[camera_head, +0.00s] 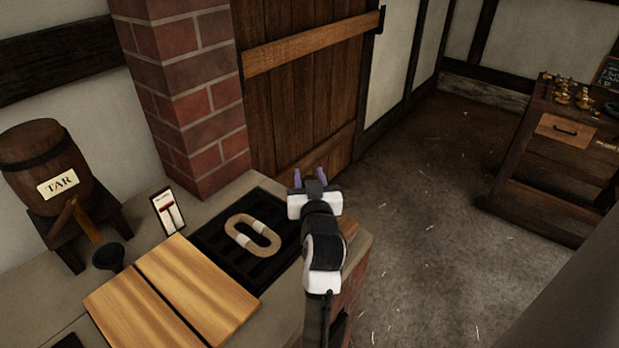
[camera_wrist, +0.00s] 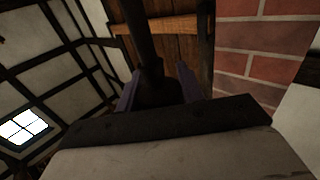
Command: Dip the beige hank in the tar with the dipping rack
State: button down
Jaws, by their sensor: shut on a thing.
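The beige hank (camera_head: 253,235) is an oval loop with two pale bindings. It lies flat on the black slatted rack (camera_head: 212,240), which is set in the stone counter. My gripper (camera_head: 311,178), with purple fingers, is at the rack's right side, above the counter's edge. In the wrist view my gripper (camera_wrist: 158,92) is shut on a dark piece with a dark rod (camera_wrist: 146,40) rising from it. I cannot tell whether this is the rack's handle. No tar surface can be made out under the slats.
Two wooden boards (camera_head: 172,292) lie left of the rack. A brick pillar (camera_head: 188,95) rises beyond. The floor right of the counter is clear.

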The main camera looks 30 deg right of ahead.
notch_tip(320, 180, down, 5)
jog(key=b, duration=0.4)
jog(key=shift+r, duration=0.2)
jog(key=c, duration=0.9)
grip_release()
jog(key=shift+r, duration=0.1)
jog(key=p+v, duration=0.1)
jog(key=v, duration=1.3)
